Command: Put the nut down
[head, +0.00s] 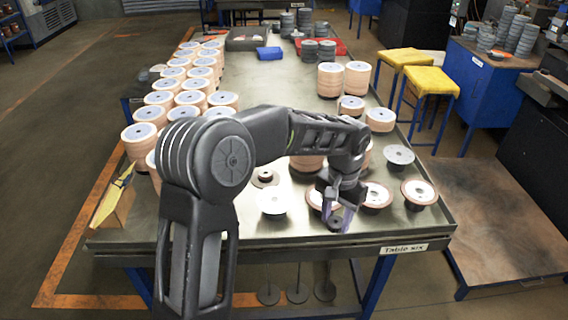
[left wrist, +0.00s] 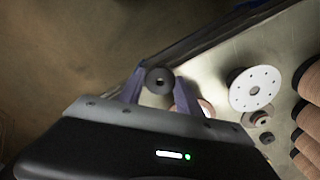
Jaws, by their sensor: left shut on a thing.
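The nut (head: 335,223) is a small dark ring. My left gripper (head: 341,217) is shut on it, low over the front part of the metal table (head: 230,232), close to the front edge. In the left wrist view the nut (left wrist: 159,81) shows its round face and centre hole between the two purplish fingers (left wrist: 158,88). I cannot tell whether the nut touches the table top. My right gripper is not in view.
A white backing disc (head: 271,201) lies left of the gripper. Behind it is another dark nut-like piece (head: 265,177). Brown-rimmed flap discs (head: 376,197) stand close on the right. Stacks of discs (head: 190,98) line the left side. Bare table shows at the front left.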

